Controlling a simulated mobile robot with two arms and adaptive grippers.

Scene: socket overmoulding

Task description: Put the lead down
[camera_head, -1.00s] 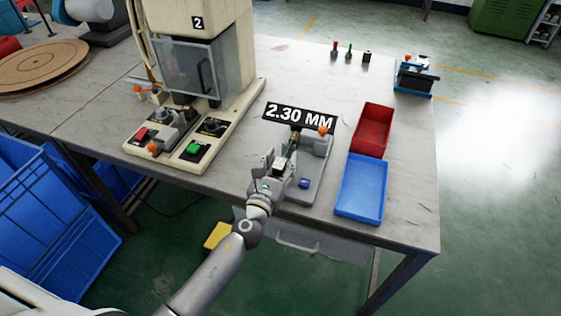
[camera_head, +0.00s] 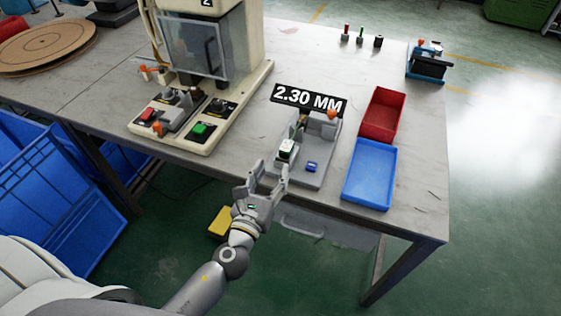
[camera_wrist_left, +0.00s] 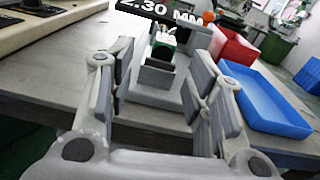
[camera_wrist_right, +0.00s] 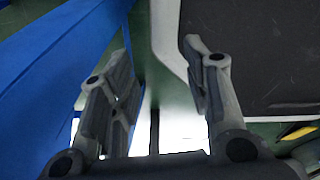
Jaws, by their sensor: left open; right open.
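My left gripper (camera_head: 269,176) is open and empty, in front of the fixture and apart from the lead. In the left wrist view its fingers (camera_wrist_left: 155,85) stand wide on both sides of the fixture. My right gripper (camera_wrist_right: 157,62) is open and empty, away from the bench top.
A blue tray (camera_head: 369,176) and a red tray (camera_head: 381,114) lie right of the fixture. A press (camera_head: 205,85) with a green button stands to the left. A small blue device (camera_head: 426,64) is at the back right. Blue crates (camera_head: 50,205) stand on the floor at left.

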